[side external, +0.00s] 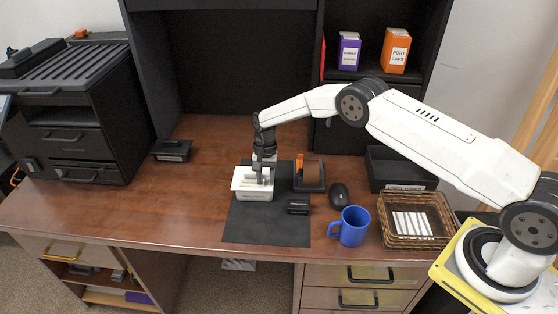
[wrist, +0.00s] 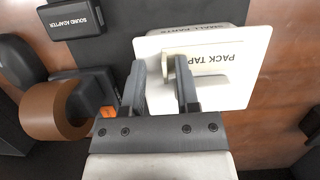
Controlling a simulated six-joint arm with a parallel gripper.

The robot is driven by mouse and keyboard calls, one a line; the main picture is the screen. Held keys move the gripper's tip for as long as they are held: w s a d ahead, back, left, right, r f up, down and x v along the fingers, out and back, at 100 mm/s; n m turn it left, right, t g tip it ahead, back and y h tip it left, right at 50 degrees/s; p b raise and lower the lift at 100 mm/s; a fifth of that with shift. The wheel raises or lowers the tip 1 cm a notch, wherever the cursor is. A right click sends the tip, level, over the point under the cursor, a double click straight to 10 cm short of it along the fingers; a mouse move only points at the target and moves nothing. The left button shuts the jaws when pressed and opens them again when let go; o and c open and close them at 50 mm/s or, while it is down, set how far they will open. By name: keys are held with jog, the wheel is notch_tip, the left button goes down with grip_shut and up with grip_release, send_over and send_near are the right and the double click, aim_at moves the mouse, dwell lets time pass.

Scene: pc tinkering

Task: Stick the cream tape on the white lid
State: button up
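The white lid (side external: 243,184) sits on a small box on the dark mat, and it also shows in the wrist view (wrist: 246,82). The cream tape (wrist: 215,60), marked PACK TAPE, lies against the lid's top face in the wrist view. Its end is partly hidden behind my right finger. Whether the whole strip touches the lid, I cannot tell. My gripper (side external: 264,181) points down over the lid. In the wrist view my gripper (wrist: 160,68) has its fingers apart, with a visible gap between them and nothing clearly clamped.
A tape dispenser with a brown roll (side external: 313,173) stands just right of the lid. A black sound adapter (side external: 298,207), a dark mouse (side external: 339,194), a blue mug (side external: 352,227) and a wicker basket (side external: 415,218) are farther right.

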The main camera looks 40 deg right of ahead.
jog(key=v, duration=0.7)
jog(key=shift+r, duration=0.4)
jog(key=shift+w+r, duration=0.1)
jog(key=s+d+r+n+t+h, duration=0.15)
jog(key=s+r+n, duration=0.25)
jog(key=s+r, duration=0.7)
jog(key=s+d+r+n+t, duration=0.1)
jog(key=s+n+t, duration=0.2)
jog(key=s, duration=1.6)
jog(key=shift+s+r+n, duration=0.15)
jog(key=shift+s+n, duration=0.2)
jog(key=shift+n, duration=0.45)
jog(key=shift+h, duration=0.25)
